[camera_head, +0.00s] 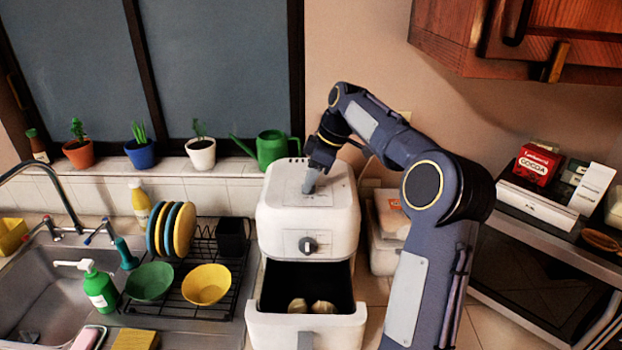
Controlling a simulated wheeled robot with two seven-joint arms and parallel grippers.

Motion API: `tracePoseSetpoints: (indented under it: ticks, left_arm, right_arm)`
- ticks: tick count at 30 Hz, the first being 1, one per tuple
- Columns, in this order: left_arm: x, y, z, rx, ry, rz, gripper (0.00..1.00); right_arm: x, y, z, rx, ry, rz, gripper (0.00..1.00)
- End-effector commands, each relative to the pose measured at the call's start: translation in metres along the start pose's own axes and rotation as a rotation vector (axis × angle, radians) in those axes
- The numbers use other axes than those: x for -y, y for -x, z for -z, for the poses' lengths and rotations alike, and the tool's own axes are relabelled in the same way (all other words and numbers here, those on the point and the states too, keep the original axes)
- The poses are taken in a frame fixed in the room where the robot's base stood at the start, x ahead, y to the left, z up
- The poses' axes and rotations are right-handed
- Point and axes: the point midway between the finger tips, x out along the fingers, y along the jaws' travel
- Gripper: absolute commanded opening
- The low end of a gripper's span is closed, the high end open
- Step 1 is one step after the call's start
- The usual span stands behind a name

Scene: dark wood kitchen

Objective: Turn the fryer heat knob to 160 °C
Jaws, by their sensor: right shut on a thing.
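The white fryer (270,215) stands on the counter with its basket drawer (300,331) pulled out and two pale food pieces (311,306) inside. A dark round knob (308,245) sits on its front panel. My right gripper (309,187) reaches down onto the fryer's top panel, which bears faint markings. Its fingers are shut on the fryer heat knob at the top, which they hide. I cannot read the knob's setting. My left gripper is not in view.
A dish rack (227,290) with plates and bowls stands left of the fryer, beside the sink (40,290). A green watering can (272,148) is on the sill behind. White containers (385,250) stand right of the fryer. A wooden cabinet (560,50) hangs at upper right.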

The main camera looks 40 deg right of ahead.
Motion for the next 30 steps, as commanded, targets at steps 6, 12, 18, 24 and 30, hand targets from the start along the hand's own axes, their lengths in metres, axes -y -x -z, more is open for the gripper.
tracePoseSetpoints:
  ticks: [6, 12, 18, 24, 30]
  left_arm:
    - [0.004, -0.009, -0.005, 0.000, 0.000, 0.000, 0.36]
    - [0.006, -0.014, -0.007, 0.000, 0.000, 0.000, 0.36]
    - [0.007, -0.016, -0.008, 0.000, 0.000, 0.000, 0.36]
    - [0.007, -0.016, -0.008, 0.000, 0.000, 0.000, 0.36]
    - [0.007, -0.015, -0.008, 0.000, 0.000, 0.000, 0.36]
  right_arm:
    - [0.002, -0.001, 0.000, -0.002, -0.158, -0.071, 0.08]
    - [0.003, 0.000, 0.001, -0.003, -0.334, -0.144, 0.08]
    - [0.004, 0.000, 0.002, -0.003, -0.508, -0.215, 0.08]
    - [0.004, 0.001, 0.003, -0.004, -0.683, -0.288, 0.08]
    - [0.005, 0.001, 0.004, -0.003, -0.857, -0.361, 0.08]
